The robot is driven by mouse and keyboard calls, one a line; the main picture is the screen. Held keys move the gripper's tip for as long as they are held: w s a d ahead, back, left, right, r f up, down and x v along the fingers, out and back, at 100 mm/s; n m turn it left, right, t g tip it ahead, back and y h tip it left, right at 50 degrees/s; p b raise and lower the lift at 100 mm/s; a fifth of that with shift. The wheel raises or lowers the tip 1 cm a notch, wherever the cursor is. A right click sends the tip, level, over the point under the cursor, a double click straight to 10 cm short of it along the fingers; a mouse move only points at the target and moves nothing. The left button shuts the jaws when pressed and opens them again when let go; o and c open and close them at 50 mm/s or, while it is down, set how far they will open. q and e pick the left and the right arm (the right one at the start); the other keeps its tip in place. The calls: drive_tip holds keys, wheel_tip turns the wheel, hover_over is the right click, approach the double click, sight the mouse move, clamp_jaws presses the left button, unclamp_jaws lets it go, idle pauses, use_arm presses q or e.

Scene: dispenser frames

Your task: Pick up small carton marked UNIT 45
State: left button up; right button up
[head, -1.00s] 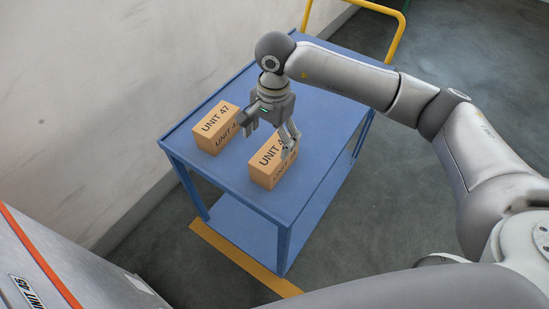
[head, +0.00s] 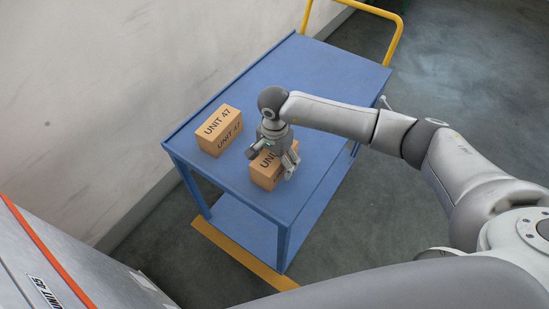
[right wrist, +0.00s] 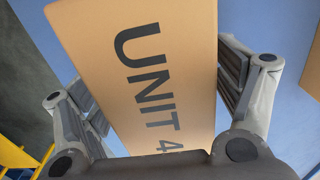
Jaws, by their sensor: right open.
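A small carton (head: 263,176) stands near the front right of the blue cart top (head: 317,75); in the head view my right gripper hides most of its marking. In the right wrist view this carton (right wrist: 150,60) reads "UNIT 4", with the last digit cut off. My right gripper (head: 272,160) is open over it, with one finger on each side of the carton in the wrist view. I cannot tell whether the fingers touch it. A second carton (head: 219,131), marked UNIT 47, stands to the left. My left gripper is not in view.
A grey cabinet (head: 75,265) with an orange stripe and a UNIT 45 label is at lower left. A pale wall (head: 130,80) runs along the cart's left side. The cart has a yellow handle (head: 399,35) at the far end. Its far top is clear.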

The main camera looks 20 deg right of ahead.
drive_tip(key=c, duration=1.4)
drive_tip(key=shift+w+r, duration=0.1)
drive_tip(key=shift+r, duration=0.05)
